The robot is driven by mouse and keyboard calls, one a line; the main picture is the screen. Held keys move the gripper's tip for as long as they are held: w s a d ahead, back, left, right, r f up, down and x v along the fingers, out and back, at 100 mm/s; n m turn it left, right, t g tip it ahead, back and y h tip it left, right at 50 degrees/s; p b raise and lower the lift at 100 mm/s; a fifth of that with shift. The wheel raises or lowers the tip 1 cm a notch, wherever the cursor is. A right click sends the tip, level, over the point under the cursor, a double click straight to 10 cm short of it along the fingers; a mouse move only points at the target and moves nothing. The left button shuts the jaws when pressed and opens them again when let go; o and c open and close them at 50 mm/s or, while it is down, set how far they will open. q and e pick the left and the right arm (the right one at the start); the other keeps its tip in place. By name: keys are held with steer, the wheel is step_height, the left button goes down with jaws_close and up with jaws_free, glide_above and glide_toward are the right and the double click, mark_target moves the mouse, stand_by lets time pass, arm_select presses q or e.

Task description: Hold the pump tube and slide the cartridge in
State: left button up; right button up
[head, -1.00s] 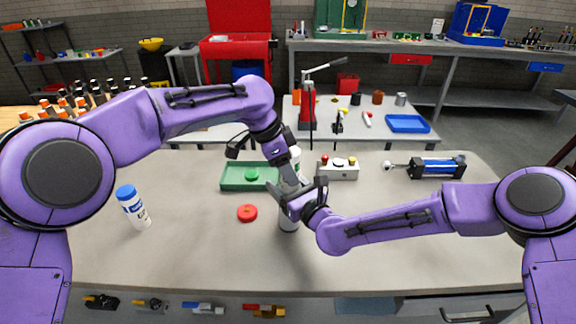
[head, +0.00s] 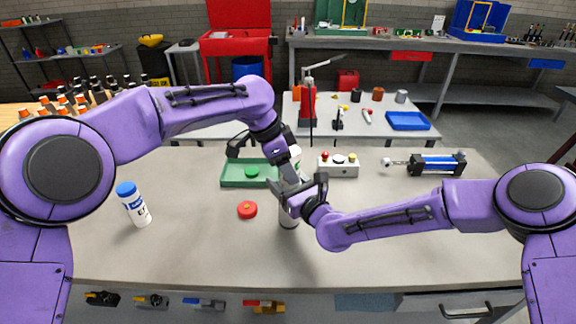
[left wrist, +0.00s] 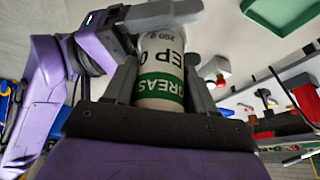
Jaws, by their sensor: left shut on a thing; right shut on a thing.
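A white grease cartridge with a green label band shows in the left wrist view (left wrist: 160,62), and its white end shows in the head view (head: 296,153). My left gripper (left wrist: 160,85) is shut on it. Below it, the grey pump tube (head: 289,219) stands upright on the table. My right gripper (head: 288,196) is shut around the tube's upper part. In the left wrist view its grey fingers (left wrist: 150,15) cross the cartridge's far end. The grippers hide the junction, so I cannot tell how deep the cartridge sits.
A red cap (head: 247,210) lies left of the tube. A green tray (head: 232,175) holding a green round part is behind. A blue-capped bottle (head: 134,206) stands at the left. A button box (head: 338,170) and a blue cylinder unit (head: 437,165) are behind right.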

arm_select(q)
steer(key=shift+f, duration=0.45)
stand_by(0.3)
